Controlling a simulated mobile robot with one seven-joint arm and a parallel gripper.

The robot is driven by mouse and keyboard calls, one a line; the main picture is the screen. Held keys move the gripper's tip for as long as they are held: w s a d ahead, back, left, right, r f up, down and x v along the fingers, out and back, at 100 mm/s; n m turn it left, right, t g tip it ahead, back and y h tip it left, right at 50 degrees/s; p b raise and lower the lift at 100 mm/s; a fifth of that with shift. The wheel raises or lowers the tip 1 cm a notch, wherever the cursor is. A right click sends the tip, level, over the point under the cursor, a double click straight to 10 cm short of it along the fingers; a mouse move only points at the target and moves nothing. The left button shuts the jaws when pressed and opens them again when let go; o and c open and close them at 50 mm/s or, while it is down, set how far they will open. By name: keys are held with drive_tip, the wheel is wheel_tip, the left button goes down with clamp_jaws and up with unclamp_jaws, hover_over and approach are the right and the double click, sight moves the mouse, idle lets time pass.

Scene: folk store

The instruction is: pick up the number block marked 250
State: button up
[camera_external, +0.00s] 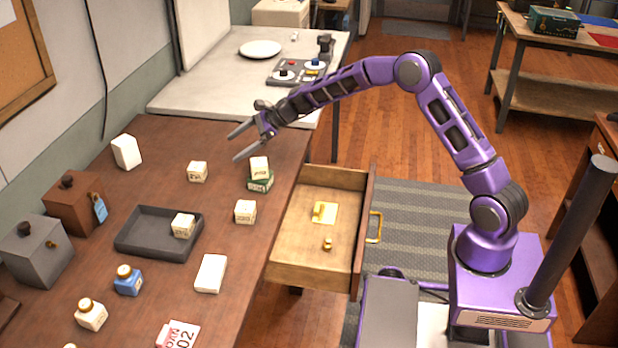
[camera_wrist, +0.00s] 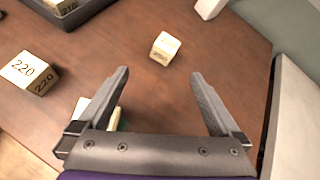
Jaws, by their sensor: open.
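A cream cube block (camera_external: 197,171) stands alone on the brown table; it also shows in the wrist view (camera_wrist: 164,47), just beyond and between my fingertips. Its marking there is small and looks like 250, but I cannot read it surely. My gripper (camera_external: 233,147) is open and empty above the table; its two fingers are spread in the wrist view (camera_wrist: 160,73). A block marked 220 (camera_wrist: 30,72) is to the left, also in the external view (camera_external: 245,211). A block marked 210 (camera_wrist: 62,5) sits in the dark tray (camera_external: 140,245).
Another cream block (camera_external: 260,165) rests on a green box (camera_external: 261,183), partly hidden by my left finger in the wrist view. A white block (camera_external: 126,151) stands at the back. The open drawer (camera_external: 300,250) juts out at the right.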

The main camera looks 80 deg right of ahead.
sight(201, 165)
drive_tip(key=w+f+m, duration=0.1)
drive_tip(key=w, duration=0.2)
drive_tip(key=w+f, duration=0.2)
drive_tip(key=w, duration=0.1)
drive_tip(key=w+a+f+m+y, duration=0.1)
drive_tip(key=w+f, duration=0.1)
drive_tip(key=w, duration=0.1)
drive_tip(key=shift+a+m+t, duration=0.1)
drive_tip(key=shift+m+t, duration=0.2)
drive_tip(key=shift+t, duration=0.1)
drive_tip(key=x, duration=0.3)
drive_tip(key=shift+w+a+f, duration=0.1)
drive_tip(key=shift+a+f, duration=0.15)
drive_tip(key=shift+a, duration=0.15)
drive_tip(key=shift+x, duration=0.85)
drive_tip(key=shift+d, duration=0.1)
drive_tip(key=c, duration=1.6)
